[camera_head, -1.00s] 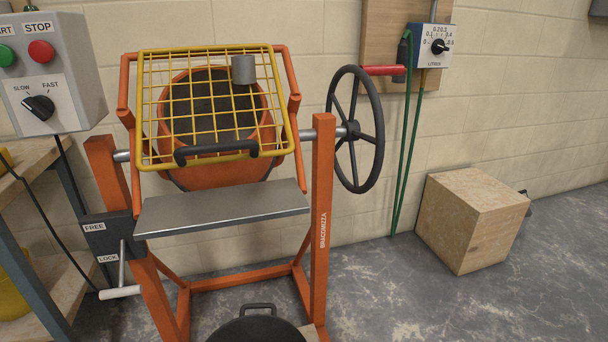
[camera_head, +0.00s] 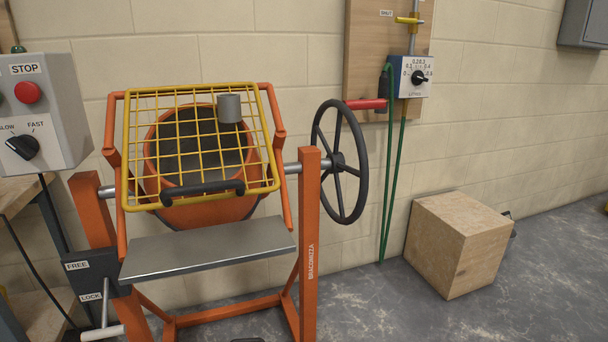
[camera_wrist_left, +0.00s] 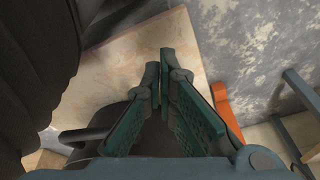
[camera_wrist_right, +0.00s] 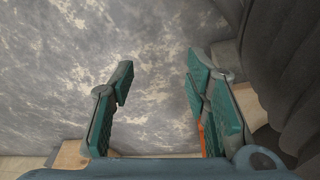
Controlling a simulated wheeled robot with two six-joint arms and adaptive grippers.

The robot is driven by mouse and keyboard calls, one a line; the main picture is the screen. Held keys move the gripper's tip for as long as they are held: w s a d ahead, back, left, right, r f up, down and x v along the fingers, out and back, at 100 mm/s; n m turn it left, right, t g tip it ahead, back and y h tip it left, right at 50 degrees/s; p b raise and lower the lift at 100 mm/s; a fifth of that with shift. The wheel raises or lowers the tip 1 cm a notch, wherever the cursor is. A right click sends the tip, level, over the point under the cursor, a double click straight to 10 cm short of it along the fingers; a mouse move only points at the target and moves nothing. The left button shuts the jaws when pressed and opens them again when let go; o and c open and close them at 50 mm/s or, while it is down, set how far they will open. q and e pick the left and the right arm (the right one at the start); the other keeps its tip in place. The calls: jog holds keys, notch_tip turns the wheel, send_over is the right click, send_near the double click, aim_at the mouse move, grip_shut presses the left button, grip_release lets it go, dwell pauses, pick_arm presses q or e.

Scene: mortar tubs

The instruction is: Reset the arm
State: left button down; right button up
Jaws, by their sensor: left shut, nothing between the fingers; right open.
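My left gripper (camera_wrist_left: 158,82) shows in the left wrist view with its green fingers together and nothing between them. A pale wooden board or box surface (camera_wrist_left: 140,58) and a dark rounded shape lie beyond it. My right gripper (camera_wrist_right: 156,82) shows in the right wrist view with its fingers spread and empty above the grey floor (camera_wrist_right: 130,30). Neither gripper appears in the head view. The orange mixer (camera_head: 215,212) stands in the head view with its yellow grid guard (camera_head: 200,145) over the drum mouth.
A control box (camera_head: 52,95) with a red stop button is at left. A black handwheel (camera_head: 340,160) is on the mixer's right. A wooden box (camera_head: 455,240) stands by the wall. A water dial panel (camera_head: 412,78) hangs above.

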pick_arm(q)
jog(key=s+a+r+g+p, duration=0.1)
jog(key=s+r+p, duration=1.1)
jog(key=p, duration=1.5)
jog(key=s+a, duration=0.1)
jog(key=s, duration=0.2)
jog(key=shift+s+a+r+g, duration=0.2)
jog(key=shift+s+g, duration=0.05)
jog(key=shift+g, duration=0.05)
pick_arm(e)
jog(key=s+d+r+g, duration=0.1)
jog(key=s+d+r, duration=0.1)
jog(key=s+r, duration=1)
jog(key=s, duration=0.3)
jog(key=shift+s+d+r+g, duration=0.2)
jog(key=shift+s+g, duration=0.05)
jog(key=shift+g, duration=0.05)
